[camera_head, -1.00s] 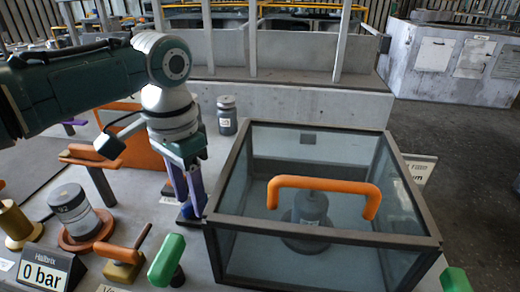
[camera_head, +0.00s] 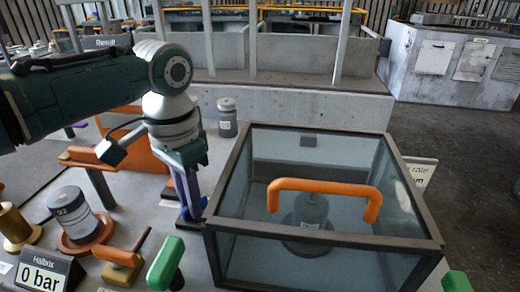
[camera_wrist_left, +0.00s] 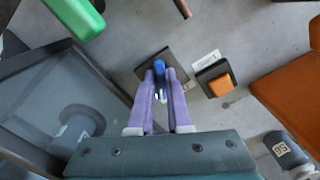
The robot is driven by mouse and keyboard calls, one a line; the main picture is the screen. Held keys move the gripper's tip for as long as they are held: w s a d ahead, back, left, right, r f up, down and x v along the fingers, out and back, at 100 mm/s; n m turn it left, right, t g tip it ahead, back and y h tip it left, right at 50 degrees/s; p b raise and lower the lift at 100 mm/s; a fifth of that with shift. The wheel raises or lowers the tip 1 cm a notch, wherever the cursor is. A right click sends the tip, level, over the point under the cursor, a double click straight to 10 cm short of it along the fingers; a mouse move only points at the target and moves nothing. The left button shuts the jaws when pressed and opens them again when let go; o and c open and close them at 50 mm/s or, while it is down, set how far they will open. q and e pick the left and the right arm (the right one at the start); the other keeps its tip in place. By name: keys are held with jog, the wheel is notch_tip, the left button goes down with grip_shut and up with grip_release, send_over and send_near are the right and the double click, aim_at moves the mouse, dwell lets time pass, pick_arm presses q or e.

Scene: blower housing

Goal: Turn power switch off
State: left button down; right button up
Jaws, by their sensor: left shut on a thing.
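My left gripper (camera_head: 190,208) points down at the grey bench, just left of the glass box. In the left wrist view its two purple fingers (camera_wrist_left: 160,82) are shut on a small blue switch handle (camera_wrist_left: 159,67). The handle stands on a dark square plate (camera_wrist_left: 180,60). In the head view the fingers and arm partly hide the switch, and a bit of blue shows at the fingertips. I cannot read any off or on marking. My right gripper is not in view.
A glass box (camera_head: 325,238) with a dark frame and orange handle (camera_head: 325,185) stands close on the right. An orange button (camera_wrist_left: 221,85) sits beside the switch. A green handle (camera_head: 166,262), a canister (camera_head: 75,215) and a "0 bar" sign (camera_head: 45,275) stand in front.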

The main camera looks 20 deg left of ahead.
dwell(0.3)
pick_arm(q)
jog(key=shift+d+r+n+p, duration=0.1)
jog(key=shift+r+n+p, duration=0.1)
jog(key=shift+n+p, duration=1)
jog(key=shift+d+n+p, duration=0.1)
jog(key=shift+n+p, duration=0.9)
jog(key=shift+n, duration=0.2)
jog(key=n+p, duration=0.1)
jog(key=n, duration=0.2)
jog(key=shift+f+n, duration=0.1)
jog(key=shift+n, duration=0.2)
jog(key=shift+w+d+f+n+p, duration=0.1)
jog(key=shift+n+p, duration=0.45)
jog(key=shift+n, duration=1.25)
jog(key=c, duration=0.9)
grip_release()
jog(key=shift+o, duration=0.2)
